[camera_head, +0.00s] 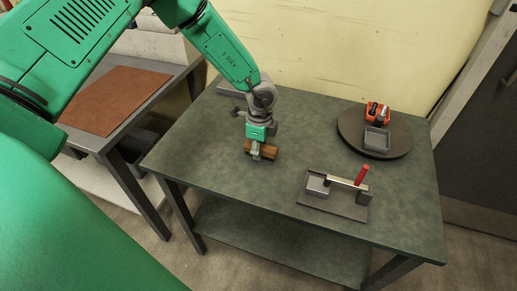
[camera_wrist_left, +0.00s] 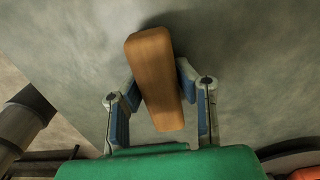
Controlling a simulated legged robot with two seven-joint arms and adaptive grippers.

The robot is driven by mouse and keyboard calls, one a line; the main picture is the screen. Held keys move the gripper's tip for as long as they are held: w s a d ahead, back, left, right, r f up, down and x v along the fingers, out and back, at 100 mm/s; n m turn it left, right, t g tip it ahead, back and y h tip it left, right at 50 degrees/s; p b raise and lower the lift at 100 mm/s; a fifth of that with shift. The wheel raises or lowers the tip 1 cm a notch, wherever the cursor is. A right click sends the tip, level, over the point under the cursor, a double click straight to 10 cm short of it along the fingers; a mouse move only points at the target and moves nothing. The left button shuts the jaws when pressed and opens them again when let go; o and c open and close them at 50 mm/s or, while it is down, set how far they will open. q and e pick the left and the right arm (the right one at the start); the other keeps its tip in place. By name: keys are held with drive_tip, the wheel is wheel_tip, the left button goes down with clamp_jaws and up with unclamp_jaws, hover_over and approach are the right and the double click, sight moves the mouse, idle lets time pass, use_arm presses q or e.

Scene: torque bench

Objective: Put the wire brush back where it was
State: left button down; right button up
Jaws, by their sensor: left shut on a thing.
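My left gripper (camera_head: 257,148) is shut on the wire brush (camera_head: 268,151), at the left-centre of the green bench top (camera_head: 210,150). The brush shows as a brown wooden block. In the left wrist view the wooden block (camera_wrist_left: 155,75) sits between the two fingers of my left gripper (camera_wrist_left: 160,95), slightly tilted. Its bristles are not visible. I cannot tell whether the brush touches the bench or hangs just above it. My right gripper is not in view.
A dark round turntable (camera_head: 350,132) at the back right holds an orange holder (camera_head: 372,115) and a grey tray (camera_head: 377,141). A fixture plate (camera_head: 330,207) with a red-handled tool (camera_head: 361,176) lies at the front right. A grey object (camera_head: 230,88) lies behind my gripper.

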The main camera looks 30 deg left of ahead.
use_arm(q)
drive_tip(key=shift+a+f, duration=0.1)
drive_tip(key=shift+a, duration=0.15)
drive_tip(key=c, duration=1.7)
unclamp_jaws()
drive_tip(key=shift+a+f, duration=0.2)
drive_tip(key=shift+a, duration=0.1)
drive_tip(key=o, duration=0.4)
drive_tip(key=shift+a, duration=0.25)
drive_tip(key=shift+a+f, duration=0.1)
drive_tip(key=shift+d+r, duration=0.2)
drive_tip(key=shift+d, duration=0.45)
drive_tip(key=shift+d+r, duration=0.1)
drive_tip(key=shift+r, duration=0.15)
drive_tip(key=r, duration=0.7)
drive_tip(key=a+r, duration=0.1)
drive_tip(key=r, duration=0.3)
drive_tip(key=shift+d+r, duration=0.35)
drive_tip(key=shift+r, duration=0.05)
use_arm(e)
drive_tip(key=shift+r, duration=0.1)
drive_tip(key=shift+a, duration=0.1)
